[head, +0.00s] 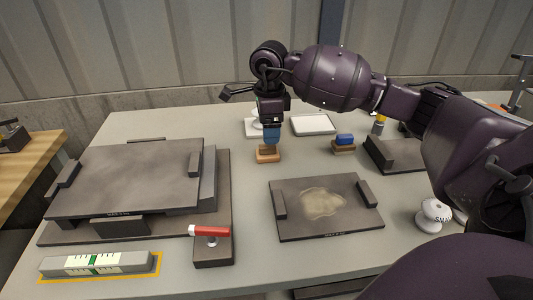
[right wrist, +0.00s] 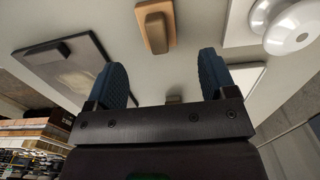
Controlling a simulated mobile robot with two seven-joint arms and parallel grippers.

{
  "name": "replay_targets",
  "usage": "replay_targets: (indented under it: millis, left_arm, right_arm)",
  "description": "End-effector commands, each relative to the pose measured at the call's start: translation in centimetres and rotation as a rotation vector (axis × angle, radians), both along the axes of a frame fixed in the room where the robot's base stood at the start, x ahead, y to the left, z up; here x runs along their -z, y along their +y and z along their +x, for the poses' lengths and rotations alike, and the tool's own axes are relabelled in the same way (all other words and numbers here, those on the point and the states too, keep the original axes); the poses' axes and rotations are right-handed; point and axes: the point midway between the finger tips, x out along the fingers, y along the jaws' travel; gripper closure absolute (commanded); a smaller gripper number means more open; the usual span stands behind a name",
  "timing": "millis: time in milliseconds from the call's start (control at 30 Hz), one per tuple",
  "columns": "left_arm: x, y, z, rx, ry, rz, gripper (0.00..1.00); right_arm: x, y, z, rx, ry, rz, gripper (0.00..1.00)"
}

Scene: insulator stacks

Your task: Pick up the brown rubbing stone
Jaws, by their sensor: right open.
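The brown rubbing stone (head: 267,154) is a small tan block lying on the grey table, near the middle of the head view. In the right wrist view the stone (right wrist: 156,27) shows near the top edge, with a darker brown raised part on a lighter base. My right gripper (head: 272,136) points down just above and behind the stone in the head view; its blue fingers hide part of it. In the right wrist view the gripper (right wrist: 162,80) is open, with nothing between its fingers. My left gripper is not in view.
A blue-topped block (head: 344,141) stands right of the stone. A dark plate (head: 325,225) with a pale patch lies in front. A large dark surface plate (head: 125,180) fills the left. A white tray (head: 313,125) lies behind, and a white insulator (head: 433,215) stands at right.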

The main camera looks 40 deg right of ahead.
Motion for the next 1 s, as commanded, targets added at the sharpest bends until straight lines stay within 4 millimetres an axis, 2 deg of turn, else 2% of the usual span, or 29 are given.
replay_targets:
  millis: [33, 100, 333, 600, 867, 900, 1000]
  left_arm:
    - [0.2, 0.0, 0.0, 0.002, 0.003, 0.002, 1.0]
    - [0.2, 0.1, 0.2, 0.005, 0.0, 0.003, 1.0]
    - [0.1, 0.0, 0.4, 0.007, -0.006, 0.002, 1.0]
    - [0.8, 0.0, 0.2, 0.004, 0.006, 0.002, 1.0]
    - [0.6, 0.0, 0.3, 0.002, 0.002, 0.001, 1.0]
    - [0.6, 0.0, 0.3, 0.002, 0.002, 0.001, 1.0]
    - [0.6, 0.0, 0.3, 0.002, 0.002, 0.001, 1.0]
  right_arm:
    - [1.0, 0.0, 0.0, 0.0, 0.004, 0.001, 0.22]
    - [1.6, 0.0, 0.0, 0.0, 0.002, 0.0, 0.22]
    - [2.9, 0.2, 0.0, 0.0, 0.002, 0.002, 0.22]
    - [6.6, 0.5, -0.1, 0.001, 0.003, 0.002, 0.22]
    - [6.8, 0.4, 0.0, 0.001, -0.002, 0.0, 0.22]
    - [6.8, 0.4, 0.0, 0.001, -0.001, 0.0, 0.24]
    - [6.8, 0.4, 0.0, 0.001, -0.001, 0.0, 0.39]
